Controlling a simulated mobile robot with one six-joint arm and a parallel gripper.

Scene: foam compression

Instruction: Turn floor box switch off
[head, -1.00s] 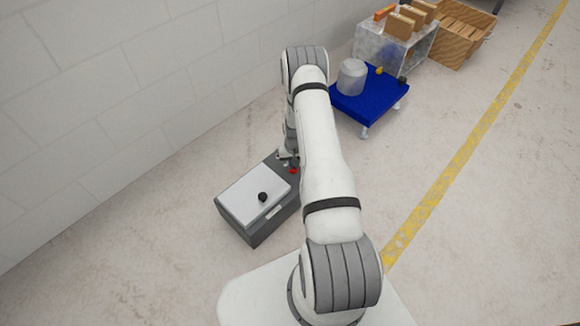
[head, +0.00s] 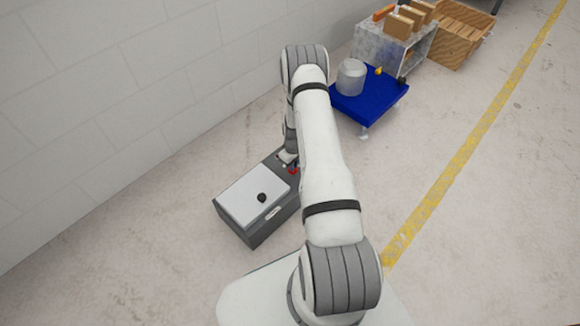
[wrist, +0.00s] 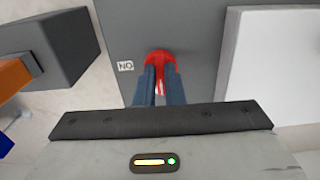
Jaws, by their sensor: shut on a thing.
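The floor box (head: 241,233) is a dark grey box with a light lid (head: 245,203) and a black knob (head: 261,197), on the floor near the wall. Its red switch (head: 293,171) is at the far right end, partly hidden by my arm. In the wrist view the red switch (wrist: 160,60) lies between the fingertips of my gripper (wrist: 158,78), beside a small label reading "NO" upside down or turned. My gripper is shut on the red switch. The fingers hide part of it.
A blue cart (head: 370,98) with a grey bucket (head: 351,77) stands behind to the right. A grey shelf (head: 420,52) and wooden crate (head: 462,35) are farther back. The wall (head: 100,90) is close on the left.

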